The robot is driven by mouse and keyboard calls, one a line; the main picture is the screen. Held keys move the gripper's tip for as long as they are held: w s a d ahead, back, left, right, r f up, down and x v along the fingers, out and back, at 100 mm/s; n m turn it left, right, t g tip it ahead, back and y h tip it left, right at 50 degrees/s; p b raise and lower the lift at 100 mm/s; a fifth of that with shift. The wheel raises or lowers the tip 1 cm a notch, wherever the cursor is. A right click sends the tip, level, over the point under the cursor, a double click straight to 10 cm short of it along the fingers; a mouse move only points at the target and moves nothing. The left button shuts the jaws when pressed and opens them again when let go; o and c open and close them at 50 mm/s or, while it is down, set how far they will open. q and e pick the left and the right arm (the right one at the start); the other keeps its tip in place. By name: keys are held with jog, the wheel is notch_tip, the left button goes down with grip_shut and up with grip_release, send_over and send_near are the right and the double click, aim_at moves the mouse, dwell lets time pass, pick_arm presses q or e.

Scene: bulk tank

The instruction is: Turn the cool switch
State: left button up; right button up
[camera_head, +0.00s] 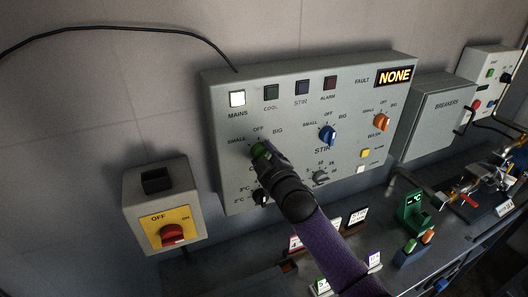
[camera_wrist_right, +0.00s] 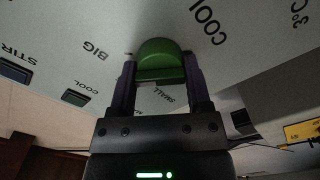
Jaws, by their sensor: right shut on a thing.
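The green cool switch (camera_head: 260,149) is a rotary knob on the grey control panel (camera_head: 222,122), with SMALL, OFF and BIG printed around it. My right gripper (camera_head: 266,152) reaches up to it from below. In the right wrist view the gripper's two fingers (camera_wrist_right: 158,78) are closed on either side of the green knob (camera_wrist_right: 160,58). The knob's pointer is hidden by the gripper, so I cannot tell its setting. The COOL lamp (camera_head: 271,92) looks dark, while the MAINS lamp (camera_head: 237,99) is lit white. My left gripper is not in view.
A blue knob (camera_head: 327,135) and an orange knob (camera_head: 381,122) sit to the right on the same panel. A black knob (camera_head: 261,197) is just below my gripper. A box with a red rotary switch (camera_head: 172,235) is at lower left. The fault display (camera_head: 394,76) reads NONE.

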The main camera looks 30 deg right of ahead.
jog(key=shift+m+p, duration=0.35)
jog(key=shift+m, duration=0.55)
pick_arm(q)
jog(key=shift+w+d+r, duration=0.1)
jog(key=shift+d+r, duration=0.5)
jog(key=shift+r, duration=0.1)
pick_arm(e)
jog(key=shift+m, duration=0.6)
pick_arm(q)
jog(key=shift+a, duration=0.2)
pick_arm(e)
jog(key=shift+f, duration=0.1)
jog(key=o, duration=1.3)
jog(key=shift+c, duration=0.2)
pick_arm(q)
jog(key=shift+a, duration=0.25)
